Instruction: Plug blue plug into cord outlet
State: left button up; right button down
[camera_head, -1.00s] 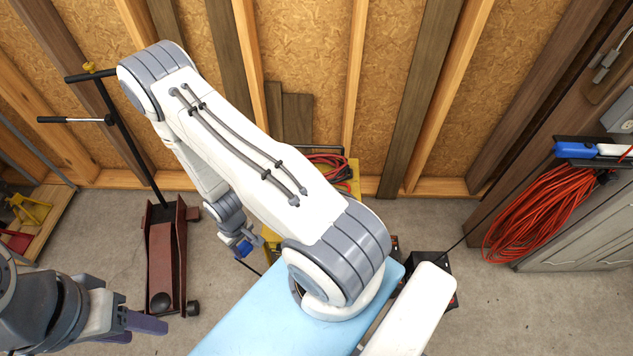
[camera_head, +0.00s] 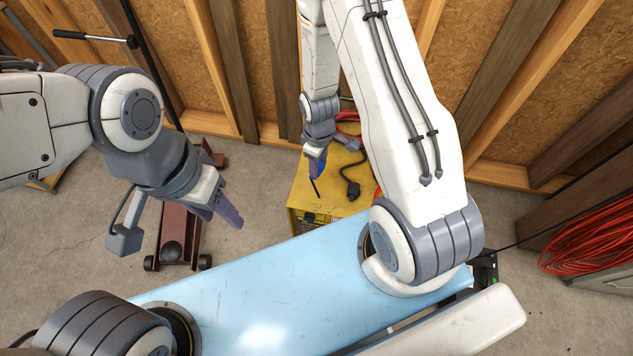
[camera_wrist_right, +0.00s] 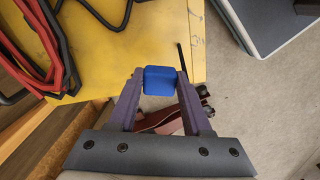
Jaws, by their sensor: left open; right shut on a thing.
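My right gripper (camera_head: 317,165) is shut on the blue plug (camera_wrist_right: 160,80), above the yellow box's left part. In the right wrist view the plug sits between the fingertips, and a thin black piece shows beside it. A black cord end (camera_head: 353,188), which looks like the cord outlet, lies on top of the yellow box (camera_head: 310,200), to the right of and apart from the plug. Its socket face cannot be made out. My left gripper (camera_head: 228,212) is open and empty, left of the yellow box and over the red floor jack.
The red floor jack (camera_head: 178,232) stands on the floor at left. Red and black cords (camera_wrist_right: 45,45) lie on the yellow box; a stud wall rises behind it. A coiled orange cord (camera_head: 595,240) hangs at far right. Bare floor lies between jack and box.

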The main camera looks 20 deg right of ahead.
aim_at(317, 185)
notch_tip(317, 185, down, 2)
jog(key=n+b, duration=0.2)
jog(key=b, duration=0.1)
jog(key=shift+w+a+f, duration=0.15)
jog(key=shift+n+b, duration=0.55)
jog(key=shift+n, duration=0.15)
notch_tip(317, 185, down, 6)
jog(key=b, duration=0.5)
jog(key=shift+a+r, duration=0.1)
jog(key=shift+r, duration=0.15)
pick_arm(q)
notch_tip(317, 185, down, 11)
pick_arm(e)
jog(key=shift+c, duration=1.3)
grip_release()
jog(key=shift+r, duration=0.1)
